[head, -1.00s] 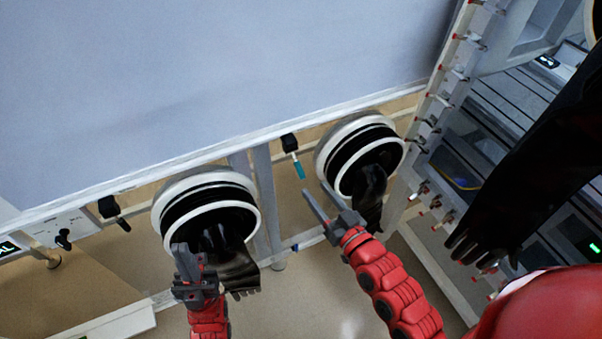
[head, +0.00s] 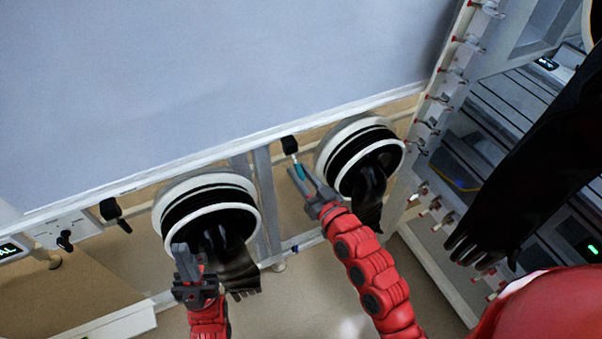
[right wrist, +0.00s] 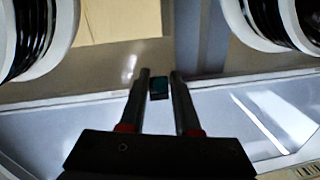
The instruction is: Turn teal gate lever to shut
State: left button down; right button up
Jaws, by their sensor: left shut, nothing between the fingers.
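The teal gate lever (head: 299,171) hangs from its black mount (head: 289,144) between the two glove ports, its grip partly hidden by my right gripper (head: 303,177). In the right wrist view the lever's dark teal end (right wrist: 159,87) sits between the fingers of my right gripper (right wrist: 159,76), with a gap on each side. The right gripper is open. My left gripper (head: 187,256) is shut and empty in front of the left glove port (head: 254,205).
The right glove port (head: 397,160) is close beside the teal lever, with its black glove (head: 369,195) hanging down. A black lever (head: 112,209) is left of the left port. A rack post with pegs (head: 436,105) stands at the right.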

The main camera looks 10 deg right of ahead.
grip_shut()
dwell(1.1)
